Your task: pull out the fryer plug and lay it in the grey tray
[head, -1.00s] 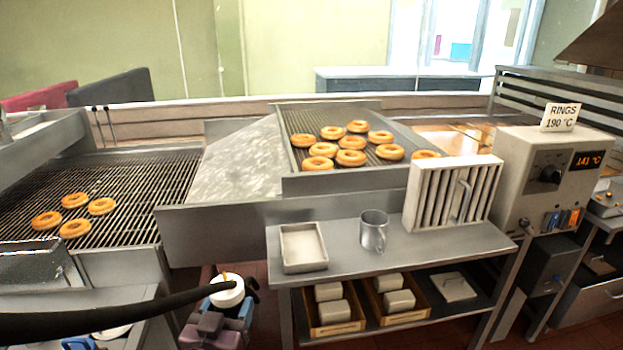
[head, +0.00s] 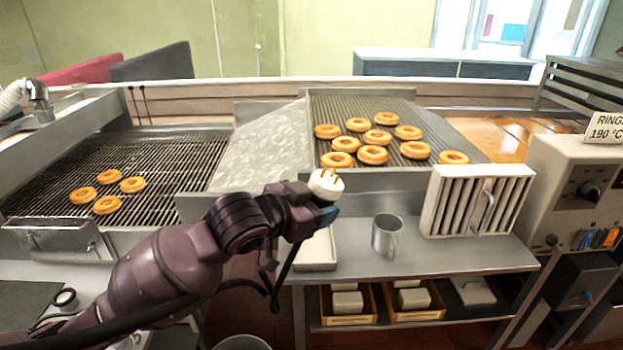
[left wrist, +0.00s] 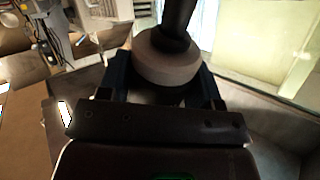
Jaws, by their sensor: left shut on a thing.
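The fryer plug (head: 326,184) is a round white body with brass-coloured prongs. My left gripper (head: 322,205) is shut on it and holds it up, prongs upward, in front of the steel side table. In the left wrist view the plug (left wrist: 165,62) sits between the blue fingers of my left gripper (left wrist: 165,85), with its thick black cord running away from it. The grey tray (head: 317,255) lies on the side table, behind and below the gripper in the picture. The gripper and wrist hide part of it. My right gripper is out of view.
A metal mug (head: 388,235) stands right of the tray, with a slatted filter (head: 478,200) beyond it. The fryer control box (head: 575,190) is at the right. Doughnuts lie on the racks behind. A dark cord (head: 283,275) hangs near my left wrist.

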